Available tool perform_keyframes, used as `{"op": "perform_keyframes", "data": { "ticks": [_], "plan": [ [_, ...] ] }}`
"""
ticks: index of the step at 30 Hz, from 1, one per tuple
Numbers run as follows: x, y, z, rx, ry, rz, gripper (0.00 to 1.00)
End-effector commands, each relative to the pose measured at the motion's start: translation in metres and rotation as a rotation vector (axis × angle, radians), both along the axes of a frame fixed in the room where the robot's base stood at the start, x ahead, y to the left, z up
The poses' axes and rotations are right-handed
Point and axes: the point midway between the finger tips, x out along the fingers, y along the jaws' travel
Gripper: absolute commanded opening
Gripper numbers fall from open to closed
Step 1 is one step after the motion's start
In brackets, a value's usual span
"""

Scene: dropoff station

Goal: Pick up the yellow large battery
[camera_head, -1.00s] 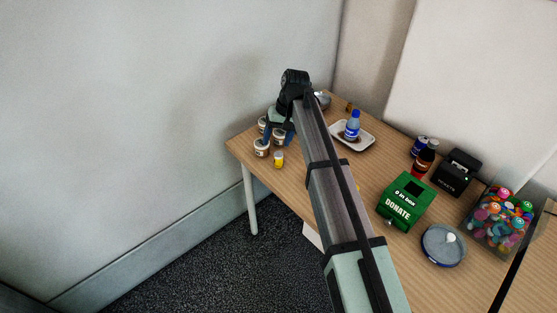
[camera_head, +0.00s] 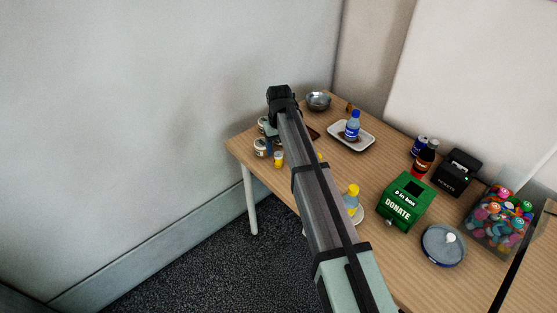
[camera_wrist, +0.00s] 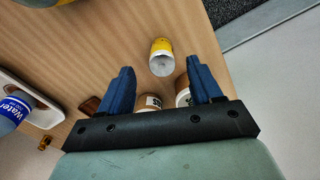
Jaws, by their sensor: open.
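The yellow large battery (camera_head: 278,158) stands near the front left edge of the wooden table in the head view. In the wrist view the yellow battery (camera_wrist: 161,57) shows its grey end and yellow side, beyond the fingertips and roughly midway between them. My gripper (camera_wrist: 155,70) is open and empty, with its two blue fingers apart on either side. The battery is apart from both fingers. In the head view my arm hides most of the gripper.
White jars (camera_head: 261,147) stand close beside the battery; jars (camera_wrist: 150,101) also show between my fingers. A white tray (camera_head: 366,143) holds a blue-capped water bottle (camera_head: 352,125). A metal bowl (camera_head: 318,100) stands behind. A green donation box (camera_head: 406,201) is to the right.

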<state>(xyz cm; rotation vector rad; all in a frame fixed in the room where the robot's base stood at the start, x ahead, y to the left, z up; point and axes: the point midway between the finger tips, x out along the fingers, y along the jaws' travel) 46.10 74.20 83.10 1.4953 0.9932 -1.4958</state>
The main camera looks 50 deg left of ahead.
Motion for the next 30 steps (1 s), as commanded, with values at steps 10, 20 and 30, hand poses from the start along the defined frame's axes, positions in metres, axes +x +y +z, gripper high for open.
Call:
{"op": "perform_keyframes", "data": {
  "ticks": [10, 20, 30],
  "plan": [
    [-0.001, 0.001, -0.019, 0.0, 0.001, 0.0, 0.64],
    [-0.001, 0.002, -0.056, 0.0, 0.001, 0.0, 0.64],
    [-0.001, 0.003, -0.056, 0.001, 0.001, 0.0, 0.53]
  ]
}}
